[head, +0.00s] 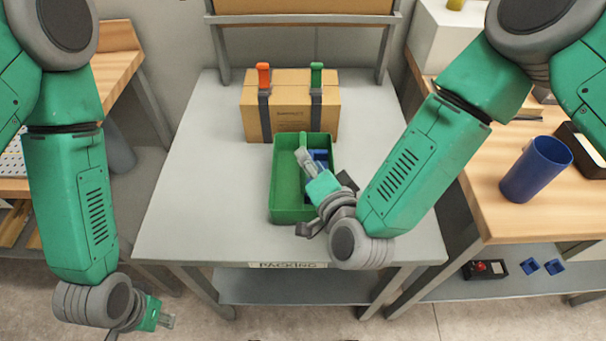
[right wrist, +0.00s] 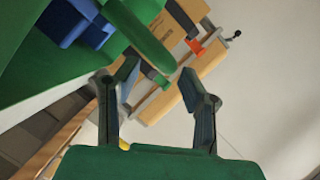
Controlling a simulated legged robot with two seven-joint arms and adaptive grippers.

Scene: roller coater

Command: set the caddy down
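The green caddy (head: 284,182) sits on the grey packing table, in front of the cardboard box, and appears to rest flat. Blue parts (head: 319,158) lie in its right side; they also show in the right wrist view (right wrist: 75,22). My right gripper (head: 326,206) is at the caddy's front right and hides that corner. In the right wrist view its two fingers (right wrist: 158,85) stand apart with nothing clasped; a rounded green part of the caddy (right wrist: 142,38) lies just beyond the tips. My left gripper (head: 150,318) hangs empty left of the table, its fingers mostly hidden.
A cardboard box (head: 290,108) with dark straps and orange and green clips stands behind the caddy. The packing table (head: 190,205) is clear left and right of it. A wooden bench (head: 490,205) with a blue cup (head: 536,170) is at the right.

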